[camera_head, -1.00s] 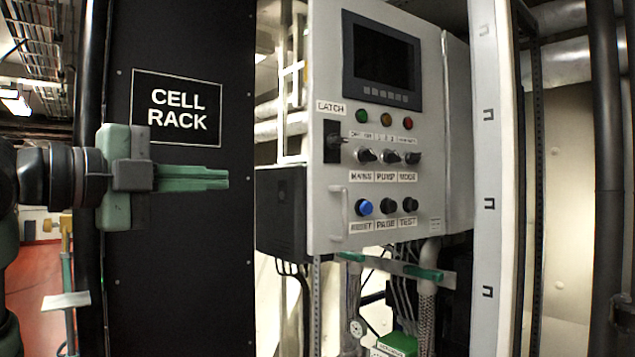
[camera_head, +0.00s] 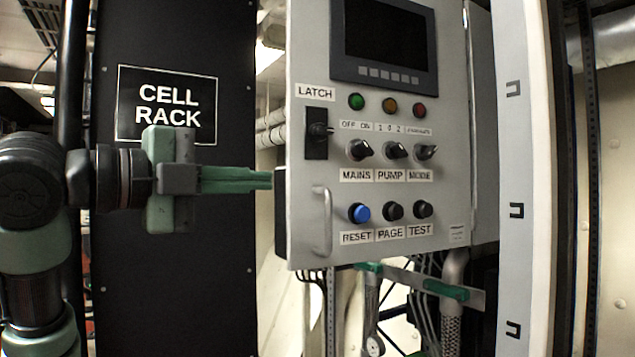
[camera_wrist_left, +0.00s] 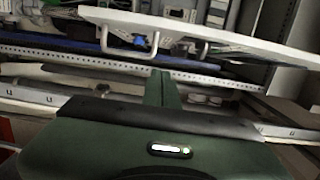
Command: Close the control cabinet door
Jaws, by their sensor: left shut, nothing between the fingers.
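The control cabinet door (camera_head: 440,200) is a light grey panel with a screen, lamps, knobs, a black latch (camera_head: 317,133) and a pale bar handle (camera_head: 323,222) near its left edge. In the left wrist view the door (camera_wrist_left: 225,33) shows nearly edge-on as a pale slab with its handle (camera_wrist_left: 130,36). It stands ajar, with cabinet parts visible behind it. My left gripper (camera_head: 270,180) is shut and empty, pointing right, just left of the door's left edge. Its fingers also show in the left wrist view (camera_wrist_left: 161,88), apart from the handle. My right gripper is out of view.
A black panel labelled CELL RACK (camera_head: 225,280) stands behind my left arm. A white upright post (camera_head: 522,180) stands right of the cabinet. Below the door are hoses and a bracket with green parts (camera_head: 445,291). A narrow pale gap lies between rack and door.

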